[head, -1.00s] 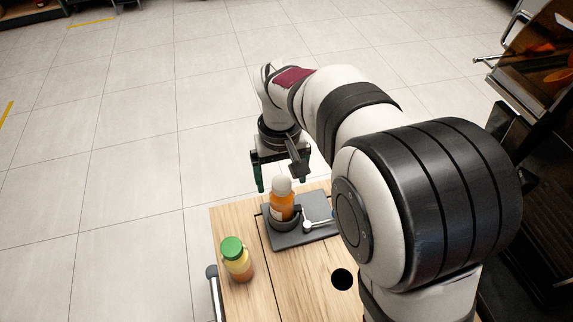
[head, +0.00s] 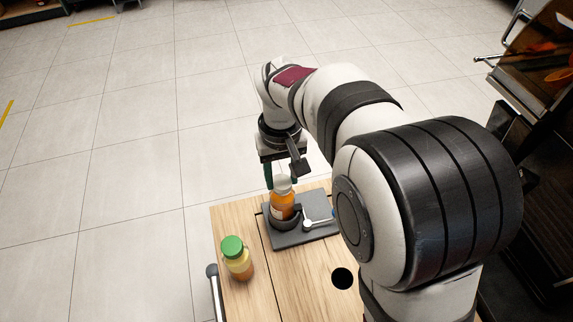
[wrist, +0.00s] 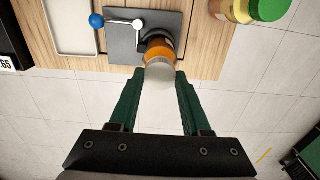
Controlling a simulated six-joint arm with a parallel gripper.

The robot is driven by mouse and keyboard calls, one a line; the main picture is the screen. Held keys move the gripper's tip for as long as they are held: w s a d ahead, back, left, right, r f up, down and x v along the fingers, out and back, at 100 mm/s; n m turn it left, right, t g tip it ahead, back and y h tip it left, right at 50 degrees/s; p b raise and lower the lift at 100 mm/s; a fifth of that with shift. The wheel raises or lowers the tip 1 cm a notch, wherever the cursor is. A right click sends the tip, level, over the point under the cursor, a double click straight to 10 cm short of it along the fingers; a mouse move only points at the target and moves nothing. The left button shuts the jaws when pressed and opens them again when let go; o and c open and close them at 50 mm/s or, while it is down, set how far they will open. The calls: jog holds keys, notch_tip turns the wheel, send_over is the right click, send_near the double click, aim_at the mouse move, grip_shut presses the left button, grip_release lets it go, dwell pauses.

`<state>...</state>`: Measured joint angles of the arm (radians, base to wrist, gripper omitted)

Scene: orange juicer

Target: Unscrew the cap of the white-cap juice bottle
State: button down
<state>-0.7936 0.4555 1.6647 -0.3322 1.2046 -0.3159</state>
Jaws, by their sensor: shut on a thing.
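The white-cap juice bottle (head: 283,206) stands upright in a dark round holder on a grey clamp plate (head: 298,239). Its orange body (wrist: 158,52) and white cap (wrist: 159,74) also show in the wrist view. My gripper (head: 281,176) is above the bottle, fingers pointing down, and is shut on the white cap. In the wrist view my gripper's green fingers (wrist: 159,84) lie on either side of the cap. In the head view the cap is partly covered by the fingers.
A green-cap bottle (head: 238,259) stands on the wooden table (head: 260,300) to the left of the clamp plate. The clamp has a lever with a white knob (head: 308,225) and a blue knob (wrist: 97,20). A dark round hole (head: 342,279) is in the table top.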

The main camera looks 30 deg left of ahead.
aim_at(282, 181)
jog(key=shift+n, duration=1.2)
jog(key=shift+r, duration=3.1)
